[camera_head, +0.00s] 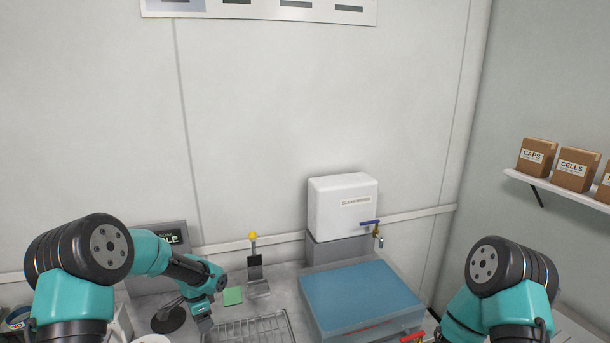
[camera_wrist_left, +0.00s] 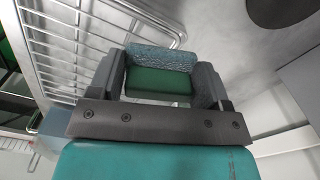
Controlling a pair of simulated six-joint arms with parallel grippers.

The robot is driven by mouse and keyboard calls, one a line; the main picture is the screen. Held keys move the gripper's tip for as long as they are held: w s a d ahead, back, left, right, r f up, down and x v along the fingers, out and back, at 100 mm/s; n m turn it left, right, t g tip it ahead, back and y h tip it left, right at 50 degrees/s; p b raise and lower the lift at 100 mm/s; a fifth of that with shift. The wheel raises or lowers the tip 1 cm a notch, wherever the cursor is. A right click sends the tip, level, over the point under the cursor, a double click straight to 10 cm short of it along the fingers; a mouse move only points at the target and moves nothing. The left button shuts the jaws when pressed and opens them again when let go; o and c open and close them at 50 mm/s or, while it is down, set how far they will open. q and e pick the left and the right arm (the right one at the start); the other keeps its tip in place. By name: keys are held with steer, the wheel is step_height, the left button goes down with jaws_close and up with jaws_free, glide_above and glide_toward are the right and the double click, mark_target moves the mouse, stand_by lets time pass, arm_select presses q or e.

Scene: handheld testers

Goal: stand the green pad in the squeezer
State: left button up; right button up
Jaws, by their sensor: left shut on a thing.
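My left gripper (camera_head: 205,322) is low at the left end of the wire rack. In the left wrist view its two grey fingers (camera_wrist_left: 163,88) are shut on a green pad (camera_wrist_left: 158,82) with a rough blue-grey face. The head view does not clearly show this held pad. A grey upright device with a yellow knob and a dark block, which looks like the squeezer (camera_head: 258,287), stands to the right of and behind the gripper, apart from it. My right gripper is out of view.
The wire rack (camera_head: 248,329) lies in front of the squeezer and also shows in the wrist view (camera_wrist_left: 88,30). A black disc base (camera_head: 168,317) stands left of the gripper. A blue-topped tray (camera_head: 360,297) and a white water tank (camera_head: 343,207) are to the right.

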arm_select(q)
steer(key=d+f+n, duration=0.1)
steer(key=d+n, duration=0.5)
steer(key=s+d+f+n, duration=0.1)
steer(key=d+n, duration=0.2)
steer(key=shift+s+d+f, duration=0.1)
steer(key=shift+d+f, duration=0.15)
steer(key=shift+f, duration=0.05)
steer(key=shift+s+d+f+n, duration=0.1)
steer(key=shift+d+n, duration=0.3)
steer(key=shift+n, duration=0.1)
steer(key=shift+s+d+f+n, duration=0.1)
steer(key=shift+d+n, duration=0.3)
steer(key=shift+n, duration=0.1)
steer(key=shift+a, duration=0.1)
